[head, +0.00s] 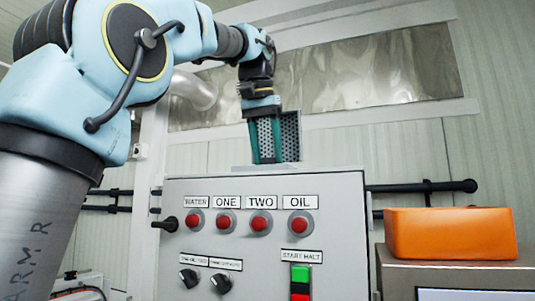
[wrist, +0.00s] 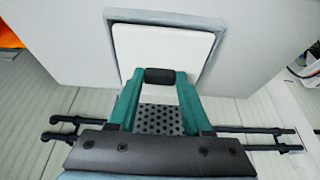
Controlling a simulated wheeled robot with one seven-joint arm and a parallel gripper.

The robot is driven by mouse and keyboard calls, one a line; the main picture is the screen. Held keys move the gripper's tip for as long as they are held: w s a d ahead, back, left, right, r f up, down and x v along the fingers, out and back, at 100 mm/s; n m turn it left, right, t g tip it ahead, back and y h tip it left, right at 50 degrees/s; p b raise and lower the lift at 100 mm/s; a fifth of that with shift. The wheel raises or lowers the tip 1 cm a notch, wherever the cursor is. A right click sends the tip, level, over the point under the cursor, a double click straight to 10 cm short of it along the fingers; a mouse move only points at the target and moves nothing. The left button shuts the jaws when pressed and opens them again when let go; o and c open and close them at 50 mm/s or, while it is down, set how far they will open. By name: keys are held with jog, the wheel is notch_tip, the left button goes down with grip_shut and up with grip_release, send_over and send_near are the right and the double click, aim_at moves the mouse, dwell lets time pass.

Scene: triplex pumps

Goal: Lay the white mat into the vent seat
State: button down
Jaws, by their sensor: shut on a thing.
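The white mat (wrist: 150,48) shows in the wrist view as a pale square panel within the grey rim of the vent seat (wrist: 110,14). The seat is on top of the cabinet; its low edge also shows in the head view (head: 240,168). My gripper (wrist: 160,76), with teal fingers and a dark tip, is shut on the mat near its lower edge. In the head view my gripper (head: 268,158) points down at the seat. The mat is not visible there. The fingers hide part of the mat, and I cannot tell whether it rests fully on the seat.
The grey control cabinet (head: 265,255) has red buttons, black knobs and a green-red switch on its front. An orange block (head: 450,233) sits on a box at the right. Dark rails (head: 420,187) run along the wall behind.

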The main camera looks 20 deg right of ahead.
jog(key=shift+f, duration=0.45)
jog(key=shift+c, duration=1.7)
grip_release()
jog(key=v, duration=0.7)
jog(key=shift+w+d, duration=0.15)
jog(key=shift+d, duration=0.05)
jog(key=shift+a+r, duration=0.15)
jog(key=shift+r, duration=0.2)
